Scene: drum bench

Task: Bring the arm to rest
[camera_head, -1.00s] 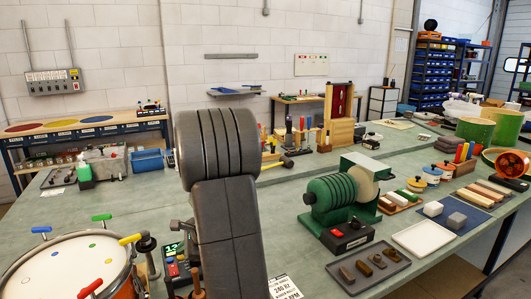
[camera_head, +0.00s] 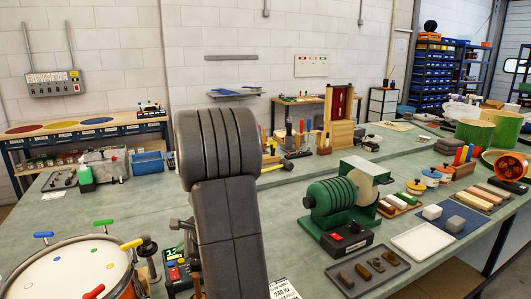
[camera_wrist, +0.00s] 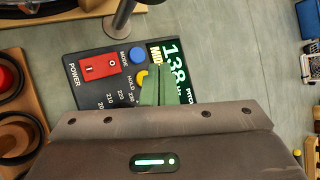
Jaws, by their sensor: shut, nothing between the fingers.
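My arm stands upright in the middle of the head view, with its dark links in front of the bench. My gripper is hidden there. In the wrist view my gripper (camera_wrist: 152,86) shows as short greenish-grey fingers, shut and empty. The box also shows in the head view (camera_head: 176,272), left of my arm.
A drum (camera_head: 65,275) with coloured keys stands at the front left. A green machine (camera_head: 333,203) stands right of my arm, with a dark tray (camera_head: 370,270) and a white tray (camera_head: 422,241) nearby. A wooden holder (camera_wrist: 22,125) is left in the wrist view. Bench behind my arm is partly clear.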

